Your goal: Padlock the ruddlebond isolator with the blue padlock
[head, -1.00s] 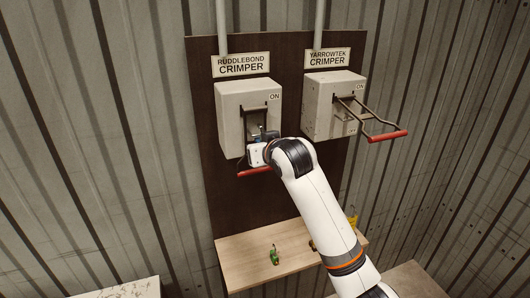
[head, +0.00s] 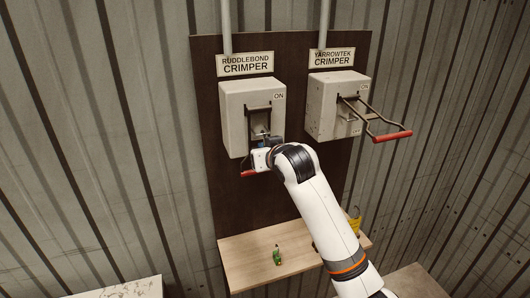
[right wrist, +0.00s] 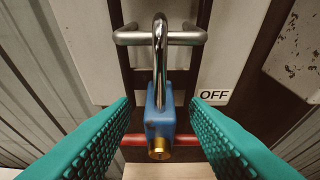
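The ruddlebond isolator (head: 235,121) is a grey box under the RUDDLEBOND CRIMPER sign. Its lever with the red handle (head: 248,173) hangs down, and the right wrist view shows an OFF label (right wrist: 214,95) beside it. The blue padlock (right wrist: 160,120) is upright in the right wrist view, with its steel shackle at a bent metal bar (right wrist: 185,36). I cannot tell whether the shackle is fully closed. My right gripper (head: 262,157) is in front of the lever; its teal fingers (right wrist: 160,108) stand open on both sides of the padlock, with gaps. My left gripper is not in view.
The yarrowtek isolator (head: 334,108) is to the right, its red-handled lever (head: 392,136) sticking out. A green padlock (head: 277,257) lies on the wooden shelf (head: 245,268) below; a yellow object (head: 354,221) is partly behind my arm.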

